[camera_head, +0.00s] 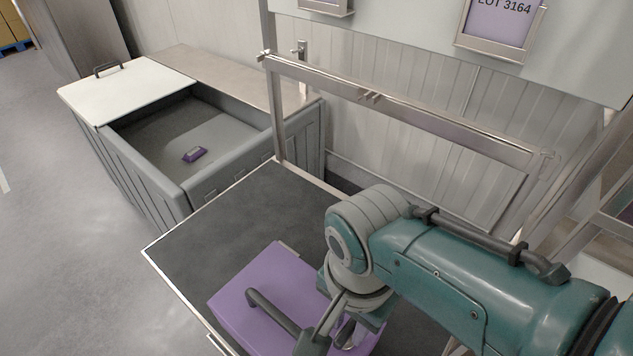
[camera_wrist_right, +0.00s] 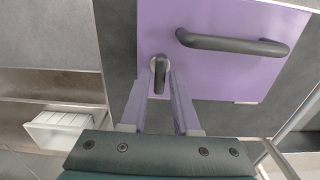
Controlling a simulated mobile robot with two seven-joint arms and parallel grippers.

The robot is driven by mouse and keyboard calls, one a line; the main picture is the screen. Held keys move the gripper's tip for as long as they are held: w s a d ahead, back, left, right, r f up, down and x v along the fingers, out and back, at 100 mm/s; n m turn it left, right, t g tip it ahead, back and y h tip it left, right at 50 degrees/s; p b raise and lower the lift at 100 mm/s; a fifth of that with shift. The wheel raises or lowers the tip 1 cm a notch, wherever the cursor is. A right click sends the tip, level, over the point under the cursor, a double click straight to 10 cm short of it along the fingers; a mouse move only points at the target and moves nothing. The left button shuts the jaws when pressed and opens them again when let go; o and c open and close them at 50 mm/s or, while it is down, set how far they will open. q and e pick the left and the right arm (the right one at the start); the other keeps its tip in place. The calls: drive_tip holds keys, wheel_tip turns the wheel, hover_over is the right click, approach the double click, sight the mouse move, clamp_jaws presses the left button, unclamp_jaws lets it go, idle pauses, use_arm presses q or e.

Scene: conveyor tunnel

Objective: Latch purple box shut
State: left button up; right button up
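The purple box (camera_head: 265,290) lies on a dark-topped table, its lid down. A dark bar handle (camera_head: 270,312) runs across its lid. In the right wrist view, the purple lid (camera_wrist_right: 225,75) carries the handle (camera_wrist_right: 232,43) and a small dark latch lever on a round pale base (camera_wrist_right: 159,72). My right gripper (camera_wrist_right: 159,82) is open, with one finger on each side of the latch lever; whether they touch it cannot be told. In the head view my right gripper (camera_head: 340,332) is over the box, and my arm hides its right part and the latch. My left gripper is out of view.
A grey bin (camera_head: 228,180) with a white sliding lid (camera_head: 125,88) stands left of the table, holding a small purple item (camera_head: 194,154). A metal rail frame (camera_head: 400,108) stands behind the table. The table's left part (camera_head: 215,230) is bare.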

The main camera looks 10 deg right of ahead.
sight(348, 328)
drive_tip(key=shift+o, duration=1.2)
drive_tip(key=shift+r, duration=0.15)
wheel_tip(348, 328, up, 10)
drive_tip(key=p, duration=0.4)
idle(0.5)
